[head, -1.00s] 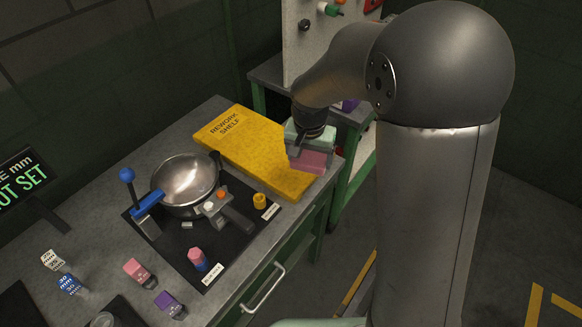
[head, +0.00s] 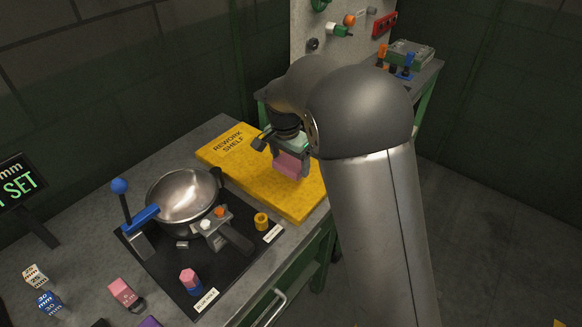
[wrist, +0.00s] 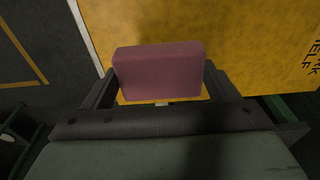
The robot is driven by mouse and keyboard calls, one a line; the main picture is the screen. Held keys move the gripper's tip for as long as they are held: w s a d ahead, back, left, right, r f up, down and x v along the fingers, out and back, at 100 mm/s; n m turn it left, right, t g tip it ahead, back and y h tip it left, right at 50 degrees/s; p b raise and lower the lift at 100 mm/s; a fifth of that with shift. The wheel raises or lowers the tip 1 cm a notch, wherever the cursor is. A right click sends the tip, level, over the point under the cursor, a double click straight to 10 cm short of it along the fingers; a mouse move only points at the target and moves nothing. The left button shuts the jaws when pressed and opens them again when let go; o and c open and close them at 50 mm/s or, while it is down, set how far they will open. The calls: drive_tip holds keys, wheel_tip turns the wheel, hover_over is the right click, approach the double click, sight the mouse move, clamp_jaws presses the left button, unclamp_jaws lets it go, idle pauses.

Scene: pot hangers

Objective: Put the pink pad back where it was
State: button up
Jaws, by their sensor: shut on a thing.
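The pink pad (head: 290,164) is a flat pink block between the fingers of my gripper (head: 287,168). My gripper is shut on it and holds it over the yellow rework shelf (head: 232,162), toward that shelf's right side. In the wrist view the pad (wrist: 158,72) sits between the two dark fingers, with the yellow shelf surface (wrist: 240,40) behind it. I cannot tell how high the pad is above the shelf.
A metal pan (head: 183,190) with a clamp fixture (head: 220,228) and blue-knobbed lever (head: 121,186) stands on a black mat left of the shelf. A yellow ring (head: 261,221) and a pink-and-blue post (head: 189,281) are near. A pegboard (head: 340,60) stands behind.

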sight(291, 158)
drive_tip(key=w+f, duration=0.2)
drive_tip(key=shift+d+f, duration=0.15)
drive_tip(key=shift+f, duration=1.5)
drive_tip(key=shift+f, duration=0.1)
drive_tip(key=o, duration=1.1)
drive_tip(key=shift+c, duration=0.2)
drive_tip(key=r, duration=0.7)
drive_tip(key=s+a+r, duration=0.1)
drive_tip(key=r, duration=0.3)
drive_tip(key=shift+s+r, duration=0.1)
drive_tip(key=shift+r, duration=0.15)
drive_tip(key=shift+s+d+r, duration=0.1)
drive_tip(key=shift+r, duration=0.25)
drive_tip(key=s+d+r+n, duration=0.2)
drive_tip(key=s+d, duration=0.5)
drive_tip(key=s, duration=0.1)
drive_tip(key=s+d+f+n, duration=0.1)
drive_tip(key=s+d+n, duration=0.1)
drive_tip(key=s, duration=0.6)
drive_tip(key=s+d+f+n, duration=0.2)
drive_tip(key=s+d, duration=0.2)
drive_tip(key=s, duration=0.3)
drive_tip(key=s+d+f+n+y, duration=0.1)
drive_tip(key=s+d, duration=0.3)
drive_tip(key=s, duration=0.4)
drive_tip(key=shift+s+f+n+g, duration=0.35)
drive_tip(key=shift+f+n+g, duration=0.05)
drive_tip(key=shift+f, duration=0.05)
